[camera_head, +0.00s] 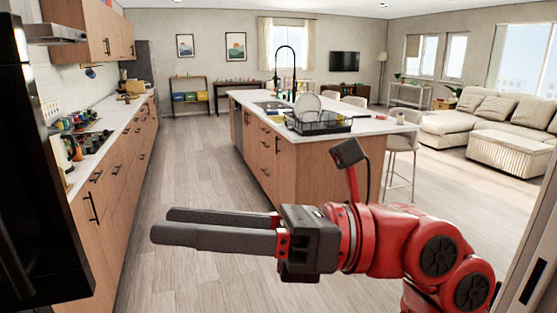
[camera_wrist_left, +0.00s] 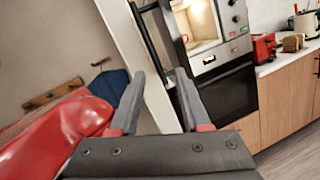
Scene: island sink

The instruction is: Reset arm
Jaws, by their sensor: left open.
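My left gripper (camera_head: 162,224) is in the low middle of the head view, on its red arm. Its two dark fingers point left over the open floor and are parted and empty. In the left wrist view my left gripper (camera_wrist_left: 160,74) shows its two fingers apart with nothing between them. The fingers point toward a white wall edge and a built-in oven (camera_wrist_left: 228,92), without visible contact. My right gripper is in neither view.
The wooden island (camera_head: 300,160) with a black dish rack (camera_head: 318,123) stands beyond my gripper. A counter (camera_head: 100,190) runs along the left, and a dark tall appliance (camera_head: 40,200) stands close at the left edge. The floor (camera_head: 180,165) between is clear.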

